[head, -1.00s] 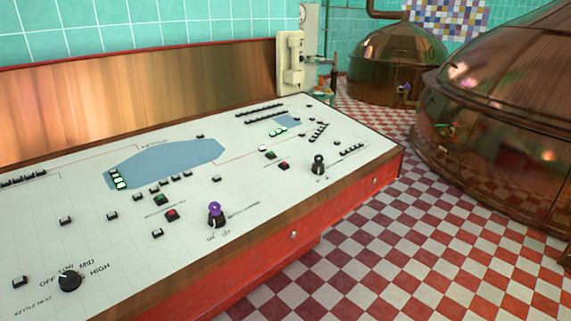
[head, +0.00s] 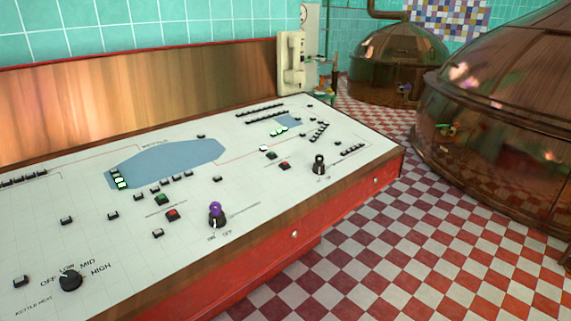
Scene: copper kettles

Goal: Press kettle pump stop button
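The white control panel (head: 95,260) slopes across the left and middle of the head view. A red button (head: 172,215) sits below a green button (head: 162,199) left of the panel's middle. A second red button (head: 285,166) sits beside a dark green button (head: 271,155) farther right. The labels beside these buttons are too small to read, so I cannot tell which one stops the kettle pump. Neither of my grippers is in view.
A purple-topped switch (head: 216,213), a black knob (head: 319,164) and a heat knob (head: 70,281) stand up from the panel. A cream telephone (head: 291,62) hangs at its far end. Copper kettles (head: 505,120) stand right; the checkered floor (head: 400,240) is clear.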

